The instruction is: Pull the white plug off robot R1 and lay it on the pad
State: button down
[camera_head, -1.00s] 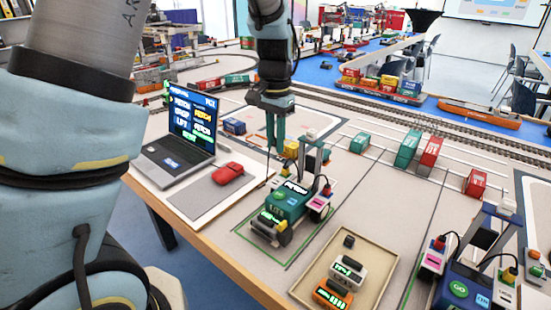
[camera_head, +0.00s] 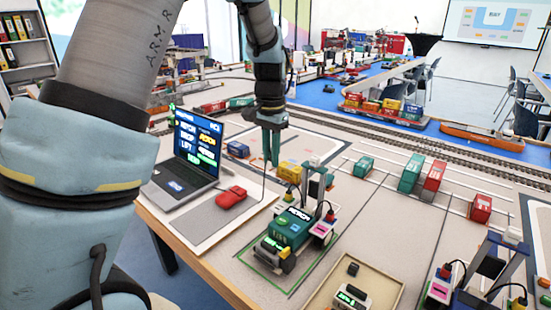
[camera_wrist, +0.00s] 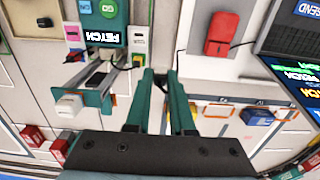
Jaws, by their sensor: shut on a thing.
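Robot R1 (camera_head: 288,228) is a small green gantry crane with a lit FETCH display, standing on the table inside a green outline. It also shows at the top left of the wrist view (camera_wrist: 105,20). My gripper (camera_head: 271,164) is above and behind R1, apart from it. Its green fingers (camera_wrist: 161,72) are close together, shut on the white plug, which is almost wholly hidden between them. A thin dark cable hangs from near the fingertips. A yellow plug and a red plug are on R1. The grey pad (camera_head: 208,222) lies left of R1.
A red mouse (camera_head: 231,197) lies on the grey pad, whose front part is bare. An open laptop (camera_head: 190,160) stands behind it. A shallow tray (camera_head: 322,293) with small blocks is in front of R1. A second, blue crane (camera_head: 480,285) stands at the right.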

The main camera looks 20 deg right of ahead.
jog(key=p, duration=0.4)
send_over(256, 191)
dwell(0.5)
jog(key=shift+f+b, duration=0.1)
jog(key=shift+b, duration=0.2)
jog(key=shift+f+b, duration=3.65)
jog(key=shift+f, duration=3.8)
jog(key=shift+f+b, duration=0.3)
jog(key=shift+f, duration=0.35)
jog(key=c, duration=0.7)
grip_release()
jog(key=shift+r, duration=0.1)
